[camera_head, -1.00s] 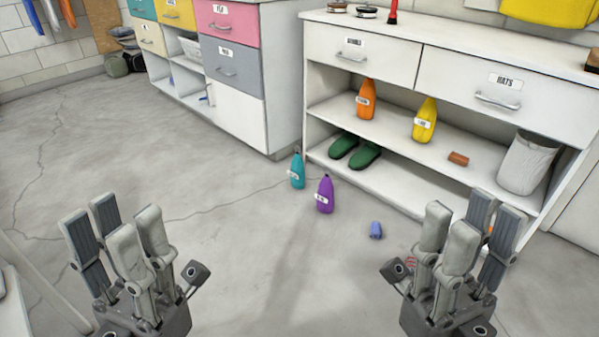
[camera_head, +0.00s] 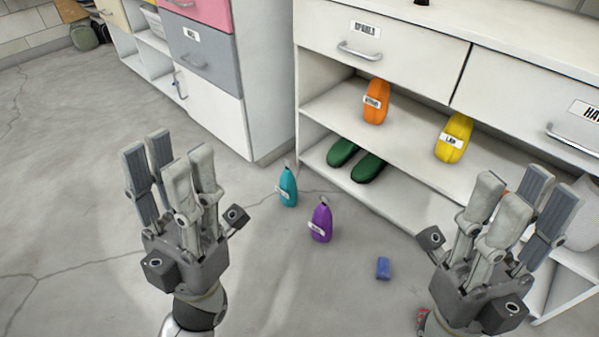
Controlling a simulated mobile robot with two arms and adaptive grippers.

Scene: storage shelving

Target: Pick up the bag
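No object close by clearly reads as a bag. A dark olive rounded item (camera_head: 84,36) on the floor at the far upper left may be a bag, but it is small and cut by the top of the picture. My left gripper (camera_head: 178,165) is raised over the floor at the lower left, its fingers apart and empty. My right gripper (camera_head: 515,205) is raised in front of the white shelf unit at the lower right, its fingers also apart and empty. Both are far from the olive item.
A teal bottle (camera_head: 288,188), a purple bottle (camera_head: 321,222) and a blue piece (camera_head: 383,268) are on the floor ahead. The white shelf unit (camera_head: 400,55) holds an orange bottle (camera_head: 376,102), a yellow bottle (camera_head: 453,140) and green shoes (camera_head: 368,168). The left floor is clear.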

